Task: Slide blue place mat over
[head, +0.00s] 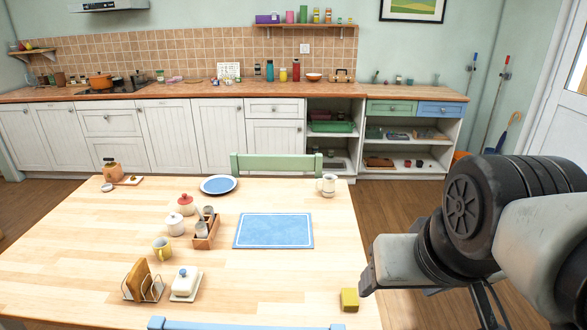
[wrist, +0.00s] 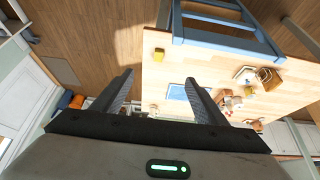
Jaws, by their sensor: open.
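The blue place mat (head: 273,231) with a pale border lies flat near the middle of the wooden table (head: 230,290) in the head view. In the wrist view the mat (wrist: 178,92) shows partly between and behind the fingers of my gripper. My gripper (wrist: 164,88) is open and empty, with its two fingers apart. It is away from the mat, off the right side of the table in the head view, where my arm shows but the fingertips do not.
A yellow block (head: 349,299) sits near the table's right edge. A wooden caddy (head: 206,231), toast rack (head: 143,283), butter dish (head: 186,284) and yellow mug (head: 162,248) stand left of the mat. A blue plate (head: 219,185) and white mug (head: 327,185) are behind it. Chairs flank the table.

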